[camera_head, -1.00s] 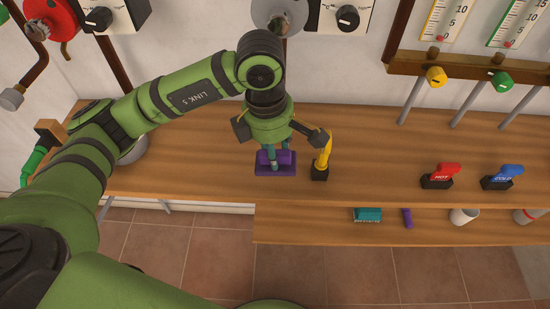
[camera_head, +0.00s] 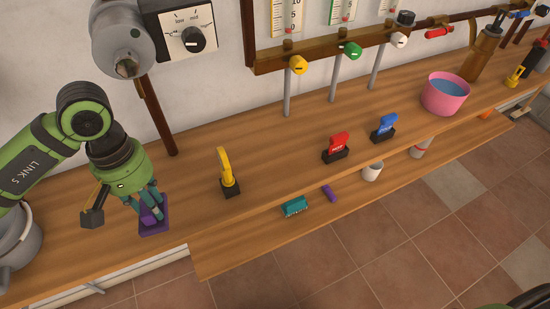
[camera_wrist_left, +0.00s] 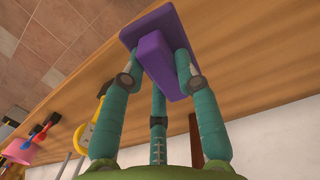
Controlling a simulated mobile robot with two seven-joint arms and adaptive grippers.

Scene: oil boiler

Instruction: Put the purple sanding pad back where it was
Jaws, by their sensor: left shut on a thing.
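The purple sanding pad (camera_head: 155,228) has a flat base and a raised grip. It is at the front part of the wooden workbench (camera_head: 270,170), left of the yellow-handled lever (camera_head: 226,172). My left gripper (camera_head: 150,206) points down and is shut on the pad's raised grip. In the left wrist view the teal fingers (camera_wrist_left: 158,82) close around the grip of the pad (camera_wrist_left: 152,52). I cannot tell whether the pad's base touches the bench. My right gripper is not in view.
Red (camera_head: 337,147) and blue (camera_head: 384,127) levers stand on the bench to the right. A lower shelf (camera_head: 235,250) holds a teal block (camera_head: 295,207), a small purple piece (camera_head: 329,193) and white cups. A pink bucket (camera_head: 445,97) stands farther right. A metal pot (camera_head: 18,245) is at left.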

